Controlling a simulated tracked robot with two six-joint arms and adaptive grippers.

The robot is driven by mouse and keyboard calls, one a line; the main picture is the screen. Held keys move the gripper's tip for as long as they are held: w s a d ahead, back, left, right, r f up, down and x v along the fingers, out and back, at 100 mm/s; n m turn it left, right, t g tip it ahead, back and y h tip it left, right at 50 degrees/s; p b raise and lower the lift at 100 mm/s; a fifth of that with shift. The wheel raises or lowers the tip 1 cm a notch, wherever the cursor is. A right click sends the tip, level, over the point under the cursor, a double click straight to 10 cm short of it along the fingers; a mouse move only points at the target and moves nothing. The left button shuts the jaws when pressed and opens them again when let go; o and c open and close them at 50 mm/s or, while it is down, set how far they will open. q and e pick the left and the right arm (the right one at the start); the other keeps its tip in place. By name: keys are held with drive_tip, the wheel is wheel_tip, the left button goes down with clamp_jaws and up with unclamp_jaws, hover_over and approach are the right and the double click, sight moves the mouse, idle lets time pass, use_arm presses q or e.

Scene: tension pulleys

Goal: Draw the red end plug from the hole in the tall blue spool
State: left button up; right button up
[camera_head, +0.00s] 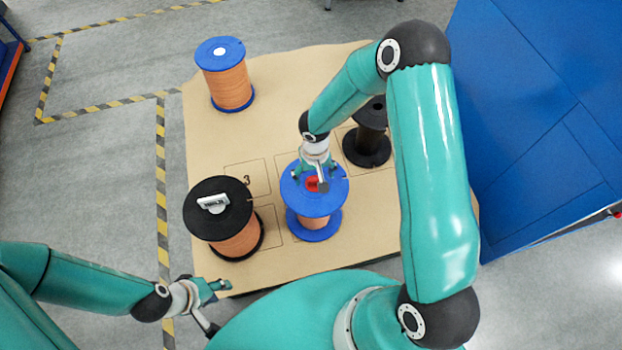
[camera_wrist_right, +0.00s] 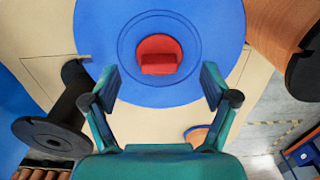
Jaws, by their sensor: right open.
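The red end plug (camera_head: 312,184) sits in the centre hole of the tall blue spool (camera_head: 335,190), which stands upright with copper-coloured winding. In the right wrist view the plug (camera_wrist_right: 158,50) shows a raised bar across its face, and the blue flange (camera_wrist_right: 215,30) surrounds it. My right gripper (camera_head: 315,174) is over the spool's top. In the right wrist view its fingers (camera_wrist_right: 161,88) are spread wide, with the plug beyond the gap and nothing between them. My left gripper (camera_head: 222,308) is open and empty at the mat's front left edge.
A black-flanged copper spool (camera_head: 222,225) with a white piece on top stands close left. An empty black spool (camera_head: 366,148) stands behind right, near my right arm. Another blue spool (camera_head: 221,55) is at the back left. The tan mat (camera_head: 280,90) is clear between them.

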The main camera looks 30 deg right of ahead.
drive_tip(key=shift+f, duration=1.1)
drive_tip(key=c, duration=1.2)
